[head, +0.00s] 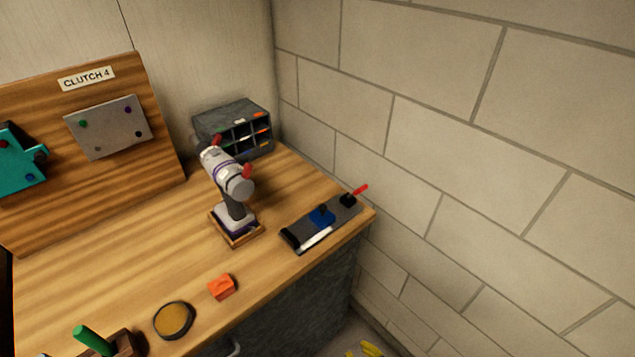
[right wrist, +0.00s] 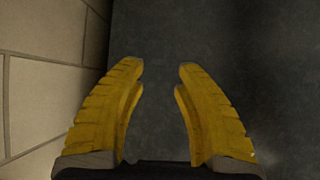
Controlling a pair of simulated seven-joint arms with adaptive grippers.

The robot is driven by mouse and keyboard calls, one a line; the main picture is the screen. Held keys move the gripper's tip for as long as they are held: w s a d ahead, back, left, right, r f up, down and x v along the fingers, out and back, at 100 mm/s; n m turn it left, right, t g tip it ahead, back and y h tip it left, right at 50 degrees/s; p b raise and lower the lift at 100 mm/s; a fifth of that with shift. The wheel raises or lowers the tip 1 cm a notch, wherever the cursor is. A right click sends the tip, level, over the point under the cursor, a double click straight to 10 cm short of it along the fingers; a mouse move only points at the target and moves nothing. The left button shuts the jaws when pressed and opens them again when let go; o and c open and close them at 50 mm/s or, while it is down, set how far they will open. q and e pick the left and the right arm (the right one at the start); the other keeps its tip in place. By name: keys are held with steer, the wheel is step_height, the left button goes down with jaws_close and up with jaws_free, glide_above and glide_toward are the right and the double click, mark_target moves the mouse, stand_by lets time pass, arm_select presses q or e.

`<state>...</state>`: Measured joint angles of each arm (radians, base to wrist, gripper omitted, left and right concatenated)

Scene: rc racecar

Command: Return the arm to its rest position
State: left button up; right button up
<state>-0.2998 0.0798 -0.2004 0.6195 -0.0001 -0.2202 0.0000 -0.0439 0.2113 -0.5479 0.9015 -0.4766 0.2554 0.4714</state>
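My right gripper (right wrist: 161,75) fills the lower part of the right wrist view. Its two yellow fingers are spread apart with nothing between them. A dark grey surface lies beyond them. In the head view, a bit of yellow, apparently the right gripper (head: 366,350), shows at the bottom edge, below the bench top and near the block wall. My left gripper is not in the head view.
The wooden bench (head: 130,270) carries a power drill (head: 233,190) upright in a wooden holder, a grey compartment box (head: 235,125), a dark tool tray (head: 322,222), an orange block (head: 222,287) and a round tin (head: 174,320). A block wall (head: 470,140) closes the right side.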

steer(key=s+d+f+m+g+h, duration=0.1)
steer(key=s+d+f, duration=0.25)
steer(key=s, duration=0.25)
steer(key=s+d+f+g+h, duration=0.1)
steer(key=s+d+f+h, duration=0.1)
steer(key=s+f, duration=0.3)
steer(key=s+d+f+m+g+h, duration=0.1)
steer(key=s+d+f+g, duration=0.15)
steer(key=s, duration=0.45)
steer(key=s+d+f+g+h, duration=0.1)
steer(key=s+d+f, duration=0.1)
steer(key=s, duration=0.7)
steer(key=s+d+f+g, duration=0.1)
steer(key=s+f+g, duration=0.1)
steer(key=s, duration=0.7)
steer(key=shift+s+d+f+m+h, duration=0.15)
steer(key=shift+d+f+m+h, duration=0.15)
steer(key=shift+d+h, duration=0.1)
